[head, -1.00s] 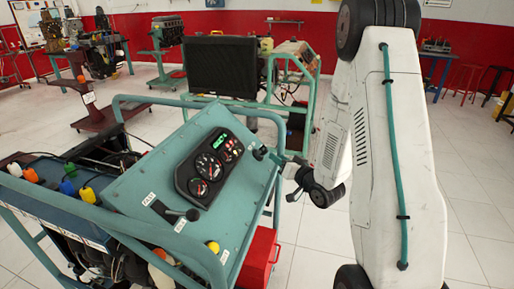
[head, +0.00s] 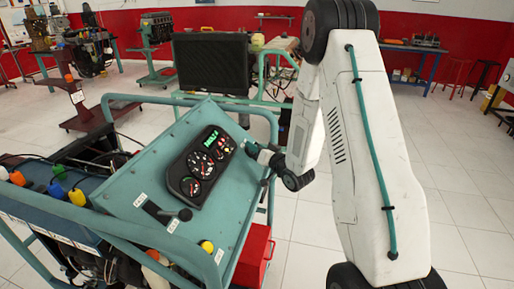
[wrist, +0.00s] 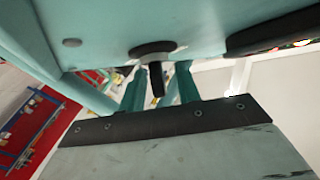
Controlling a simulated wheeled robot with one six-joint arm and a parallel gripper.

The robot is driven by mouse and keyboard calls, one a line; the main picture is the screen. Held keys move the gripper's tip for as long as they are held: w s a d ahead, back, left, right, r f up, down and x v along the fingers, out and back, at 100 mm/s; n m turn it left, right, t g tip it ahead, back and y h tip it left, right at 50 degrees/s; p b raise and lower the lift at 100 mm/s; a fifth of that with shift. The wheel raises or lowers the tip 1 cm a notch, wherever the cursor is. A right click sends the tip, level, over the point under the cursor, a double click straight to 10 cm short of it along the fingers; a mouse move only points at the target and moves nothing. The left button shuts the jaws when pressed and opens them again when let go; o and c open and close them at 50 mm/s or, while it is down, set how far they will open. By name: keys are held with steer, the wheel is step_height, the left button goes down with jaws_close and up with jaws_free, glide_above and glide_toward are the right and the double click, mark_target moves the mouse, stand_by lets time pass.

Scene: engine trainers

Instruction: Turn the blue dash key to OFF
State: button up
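The teal-blue dash panel (head: 150,185) tilts on the trainer's frame and carries a gauge cluster (head: 203,165) with a lit green display. The dash key (wrist: 155,75) looks black in the wrist view, a short stem on a round dark base. In the head view my gripper hides it at the panel's upper right edge. My gripper (head: 250,150) is there, reaching in from the right. In the wrist view its two teal fingers (wrist: 160,80) stand apart on either side of the key stem, with visible gaps. Any OFF marking is not readable.
A black lever (head: 165,213) and a yellow knob (head: 207,246) sit lower on the panel. The tube frame (head: 190,103) runs round the panel. A red box (head: 254,255) hangs at the lower right. A dark radiator (head: 211,63) stands behind. Floor at right is open.

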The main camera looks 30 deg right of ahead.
jaws_close()
steer(key=shift+d+n+y, duration=0.1)
steer(key=shift+n+y, duration=0.3)
steer(key=shift+n, duration=0.1)
steer(key=n+y, duration=0.4)
steer(key=n, duration=0.1)
steer(key=shift+y, duration=0.4)
steer(key=shift+n+g+y, duration=0.9)
steer(key=shift+n+y, duration=0.5)
steer(key=shift+n, duration=0.3)
steer(key=shift+n+g+y, duration=0.9)
steer(key=shift+n+y, duration=0.5)
steer(key=shift+n, duration=0.3)
steer(key=shift+y, duration=0.3)
jaws_free()
